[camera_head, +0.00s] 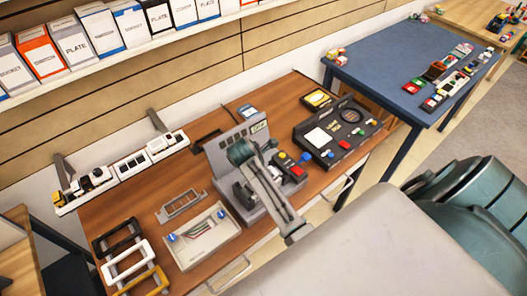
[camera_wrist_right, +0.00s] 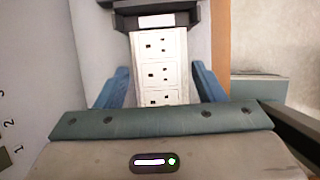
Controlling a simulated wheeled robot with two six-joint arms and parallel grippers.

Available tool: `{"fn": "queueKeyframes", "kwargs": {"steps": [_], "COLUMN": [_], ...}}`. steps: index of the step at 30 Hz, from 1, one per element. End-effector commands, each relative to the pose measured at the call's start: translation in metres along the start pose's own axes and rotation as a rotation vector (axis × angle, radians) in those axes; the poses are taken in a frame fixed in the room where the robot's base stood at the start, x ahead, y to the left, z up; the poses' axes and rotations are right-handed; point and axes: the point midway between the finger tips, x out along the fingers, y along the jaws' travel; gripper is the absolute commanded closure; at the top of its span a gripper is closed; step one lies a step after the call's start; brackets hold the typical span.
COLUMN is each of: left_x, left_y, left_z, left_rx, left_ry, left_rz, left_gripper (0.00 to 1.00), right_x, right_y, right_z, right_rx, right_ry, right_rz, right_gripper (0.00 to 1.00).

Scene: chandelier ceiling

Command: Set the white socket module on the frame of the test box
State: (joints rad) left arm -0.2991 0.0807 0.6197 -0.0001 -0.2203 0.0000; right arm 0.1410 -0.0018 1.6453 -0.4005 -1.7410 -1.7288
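In the right wrist view a white module with three socket sections (camera_wrist_right: 160,68) stands between the blue fingers of my right gripper (camera_wrist_right: 162,75). Its far end is at a dark holder (camera_wrist_right: 155,18). The fingertips lie close along both sides; I cannot tell whether they press on it. The open light-grey box with wires and blue knobs (camera_head: 203,257), apparently the test box, sits at the front of the table. A grey frame (camera_head: 181,204) is behind it. My left gripper is not in view.
Black, white and yellow frames (camera_head: 123,252) lie at the left. A rail with white modules (camera_head: 133,163) runs along the back. The grey machine (camera_head: 222,153) stands mid-table, with a black control panel (camera_head: 340,131) to its right. A blue table (camera_head: 385,62) is beyond.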

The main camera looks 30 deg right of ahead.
Motion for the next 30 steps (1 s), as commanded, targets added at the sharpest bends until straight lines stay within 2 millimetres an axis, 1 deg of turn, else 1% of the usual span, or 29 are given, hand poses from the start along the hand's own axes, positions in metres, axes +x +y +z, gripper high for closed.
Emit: {"fn": "queueKeyframes", "kwargs": {"steps": [6,8,10,14,20,21,23,24,27,30], "left_x": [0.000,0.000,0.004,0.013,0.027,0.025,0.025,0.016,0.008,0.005], "left_y": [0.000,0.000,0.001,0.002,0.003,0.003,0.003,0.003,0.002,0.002], "left_z": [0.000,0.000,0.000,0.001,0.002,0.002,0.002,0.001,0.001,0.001], "left_rx": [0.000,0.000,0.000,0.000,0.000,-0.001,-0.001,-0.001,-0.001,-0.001], "left_ry": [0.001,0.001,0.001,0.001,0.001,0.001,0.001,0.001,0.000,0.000], "left_rz": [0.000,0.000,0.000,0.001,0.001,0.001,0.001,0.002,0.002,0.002], "left_gripper": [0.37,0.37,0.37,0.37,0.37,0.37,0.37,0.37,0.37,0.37], "right_x": [-0.001,-0.004,-0.010,-0.033,-0.079,-0.089,-0.101,-0.110,-0.119,-0.123], "right_y": [0.000,0.000,0.001,0.002,0.001,0.001,0.001,0.000,0.000,0.000], "right_z": [0.001,0.002,0.001,0.000,-0.001,0.000,0.001,0.003,0.003,0.002], "right_rx": [0.000,0.000,0.001,0.003,0.003,0.002,0.002,0.001,0.000,0.000], "right_ry": [0.000,0.000,0.000,0.002,0.004,0.002,0.003,0.002,0.001,0.001], "right_rz": [0.001,0.002,0.003,0.006,0.007,0.005,0.006,0.001,0.000,0.000], "right_gripper": [0.37,0.37,0.37,0.37,0.37,0.37,0.37,0.37,0.37,0.37]}}
